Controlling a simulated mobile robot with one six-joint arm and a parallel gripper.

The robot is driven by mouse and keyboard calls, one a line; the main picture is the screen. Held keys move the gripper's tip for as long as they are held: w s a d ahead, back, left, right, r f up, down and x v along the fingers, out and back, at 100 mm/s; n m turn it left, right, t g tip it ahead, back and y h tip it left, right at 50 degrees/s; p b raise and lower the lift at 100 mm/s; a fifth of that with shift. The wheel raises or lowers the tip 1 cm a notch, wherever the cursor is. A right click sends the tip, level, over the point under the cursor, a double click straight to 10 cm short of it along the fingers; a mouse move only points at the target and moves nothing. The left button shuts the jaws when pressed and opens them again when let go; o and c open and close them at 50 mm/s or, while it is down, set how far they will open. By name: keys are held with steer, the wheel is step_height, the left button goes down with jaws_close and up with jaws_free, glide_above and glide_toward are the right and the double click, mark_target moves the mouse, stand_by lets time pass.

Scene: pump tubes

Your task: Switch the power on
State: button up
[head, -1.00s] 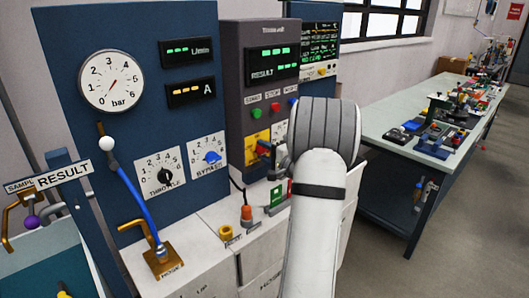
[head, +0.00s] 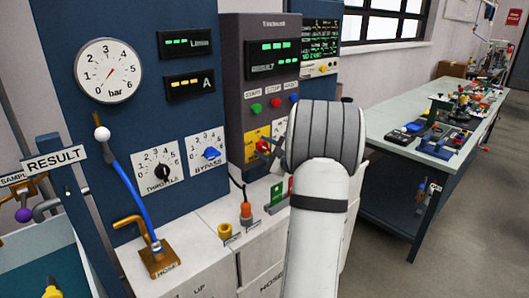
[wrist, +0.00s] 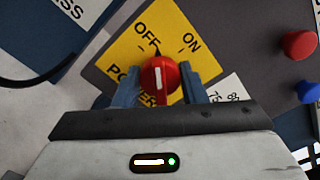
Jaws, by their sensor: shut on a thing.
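The red power knob (wrist: 160,77) sits on a yellow plate (wrist: 128,52) marked OFF, ON and POWER. Its white line points up in the wrist view, near the OFF mark and away from the ON mark. My gripper (wrist: 160,90) has one blue finger on each side of the knob and is shut on it. In the head view the red knob (head: 262,146) shows on the yellow plate (head: 250,136) of the dark grey panel, left of my arm. My arm hides most of the gripper there.
Green start (head: 256,108), red stop (head: 275,103) and blue (head: 294,98) buttons sit above the plate. The red and blue buttons also show at the right of the wrist view. The bypass knob (head: 210,153) is to the left. A green-topped workbench (head: 400,115) stands right.

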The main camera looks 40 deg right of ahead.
steer(key=m, duration=0.5)
steer(key=shift+m, duration=0.3)
steer(key=m+p, duration=0.2)
steer(key=m, duration=0.2)
steer(key=shift+m, duration=0.4)
steer(key=shift+f+m, duration=0.1)
steer(key=shift+m, duration=0.2)
steer(key=o, duration=1)
steer(key=s, duration=0.7)
steer(key=shift+s+d+b, duration=0.3)
steer(key=shift+s+b, duration=0.05)
steer(key=shift+s, duration=0.05)
